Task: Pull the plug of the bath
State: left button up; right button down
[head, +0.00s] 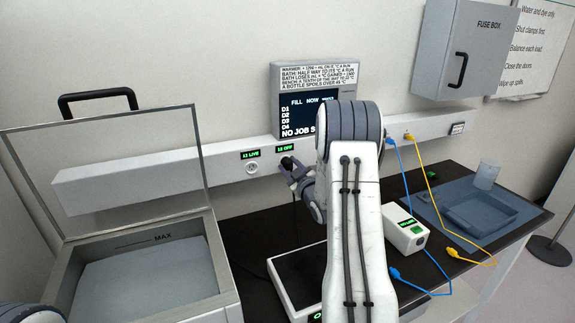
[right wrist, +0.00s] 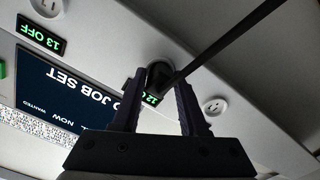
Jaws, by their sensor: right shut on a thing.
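The dark plug (head: 287,163) is at the wall rail, just below the label that reads 12 OFF. My right gripper (head: 292,174) is shut on it; my arm covers part of the view. In the right wrist view the plug (right wrist: 158,76) sits between the two fingers of the gripper (right wrist: 160,95), with its black cord running up to the right. Whether its pins are in the socket is hidden. The bath (head: 72,272), a grey tank with a MAX line and a raised clear lid, stands at the left. My left gripper is not in view.
An empty socket (head: 251,168) under the label 11 LIVE is left of the plug. The rail (head: 120,184) runs along the wall under the screen (head: 300,115). A white box (head: 408,234), blue and yellow cables and a blue tray (head: 480,214) lie to the right.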

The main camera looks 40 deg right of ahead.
jog(key=shift+s, duration=0.1)
jog(key=shift+b+v, duration=0.65)
jog(key=shift+v, duration=0.5)
